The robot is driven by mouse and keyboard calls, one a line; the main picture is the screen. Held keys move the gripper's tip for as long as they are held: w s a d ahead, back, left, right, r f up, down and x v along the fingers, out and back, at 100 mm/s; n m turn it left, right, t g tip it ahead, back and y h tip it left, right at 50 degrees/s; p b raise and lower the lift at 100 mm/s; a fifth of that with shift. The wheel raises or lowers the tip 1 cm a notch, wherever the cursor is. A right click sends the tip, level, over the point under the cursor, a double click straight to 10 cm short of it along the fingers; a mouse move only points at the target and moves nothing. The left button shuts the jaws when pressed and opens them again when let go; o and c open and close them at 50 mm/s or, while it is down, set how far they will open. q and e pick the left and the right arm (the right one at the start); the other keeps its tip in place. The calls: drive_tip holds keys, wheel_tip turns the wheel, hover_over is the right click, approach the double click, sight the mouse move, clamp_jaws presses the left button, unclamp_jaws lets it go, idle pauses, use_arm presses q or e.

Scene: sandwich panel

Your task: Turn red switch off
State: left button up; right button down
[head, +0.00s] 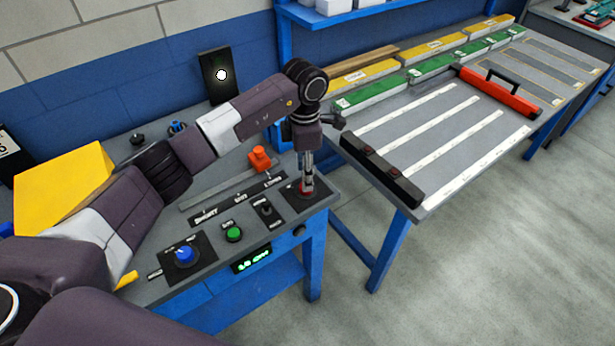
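The red switch (305,190) is on a dark square plate at the right end of the grey control panel top in the head view. My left arm reaches in from the left, and my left gripper (307,183) points down right over the red switch. Its fingers are at the switch and hide most of it. I cannot tell whether the fingers are closed on it or only beside it. My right gripper does not show.
On the panel are a blue knob (184,255), a green button (234,234), a black toggle (266,208) and an orange slider handle (260,158). A green display (251,259) is on the front. A yellow box (65,187) stands left. A workbench (440,195) stands right.

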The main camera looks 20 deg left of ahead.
use_arm(q)
drive_tip(key=shift+f, duration=0.75)
drive_tip(key=shift+w+f+p, duration=0.25)
drive_tip(key=shift+f+p, duration=0.15)
drive_tip(key=shift+f, duration=1.2)
drive_tip(key=c, duration=0.9)
drive_tip(key=shift+c, duration=1.3)
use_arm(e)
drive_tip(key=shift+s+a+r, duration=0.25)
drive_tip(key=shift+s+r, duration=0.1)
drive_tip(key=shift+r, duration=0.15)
